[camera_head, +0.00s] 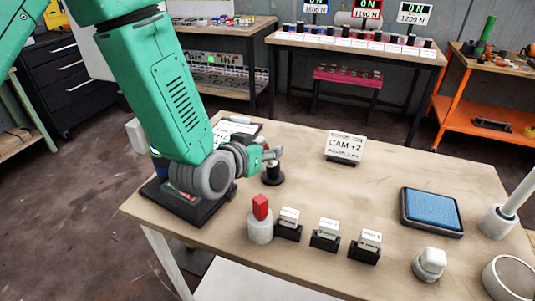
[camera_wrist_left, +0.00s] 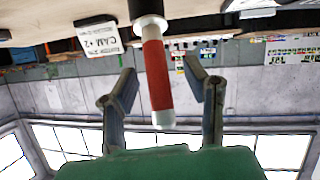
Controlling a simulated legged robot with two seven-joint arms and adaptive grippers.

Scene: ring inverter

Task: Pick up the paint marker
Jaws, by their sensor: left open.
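The paint marker (camera_wrist_left: 158,75) has a red body with pale ends. In the left wrist view, which looks upside down, it stands in a black round holder (camera_wrist_left: 149,22). My left gripper (camera_wrist_left: 160,76) is open, with a finger on each side of the marker and visible gaps to both. In the head view, my left gripper (camera_head: 267,156) is just above the black holder (camera_head: 272,176) and hides most of the marker. My right gripper is not in view.
The wooden table (camera_head: 310,185) holds a CAM +2 sign (camera_head: 345,148), a blue pad (camera_head: 432,211), a red-topped white cylinder (camera_head: 260,222) and several white blocks in black holders (camera_head: 325,234). The table's middle is clear.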

